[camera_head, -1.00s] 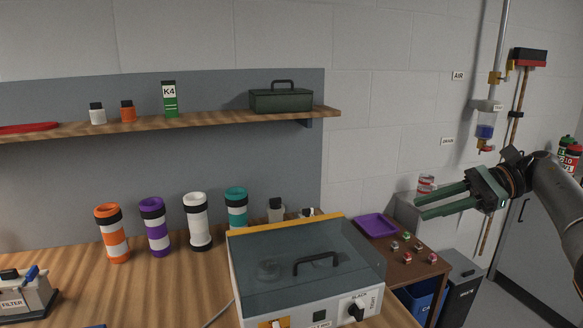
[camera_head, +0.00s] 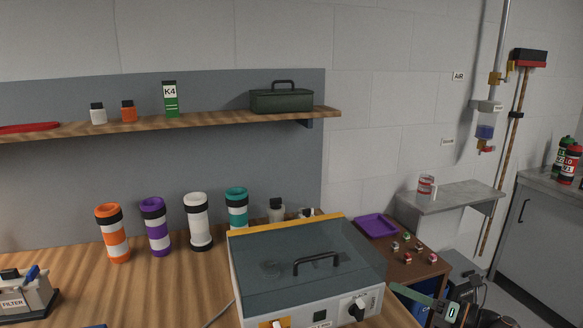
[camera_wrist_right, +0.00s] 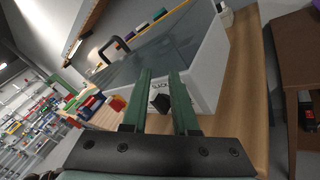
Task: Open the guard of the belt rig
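The belt rig (camera_head: 300,295) is a pale box on the wooden bench, with a clear, tinted guard (camera_head: 270,250) lying shut over its top. The guard has a black handle (camera_head: 316,263) near its front and a yellow strip along its back edge. A black knob (camera_head: 357,308) sits on the rig's front panel. My right gripper (camera_head: 402,297), with green fingers, is low at the rig's right side, apart from the handle. In the right wrist view my gripper (camera_wrist_right: 161,73) is open, and the knob (camera_wrist_right: 160,101) shows between its fingers. My left gripper is not in view.
Several striped tubes (camera_head: 157,227) stand behind the rig on the left. A brown side table (camera_head: 425,268) with a purple tray (camera_head: 376,227) and small parts is to the right. A shelf (camera_head: 220,119) runs along the wall above. The space over the guard is clear.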

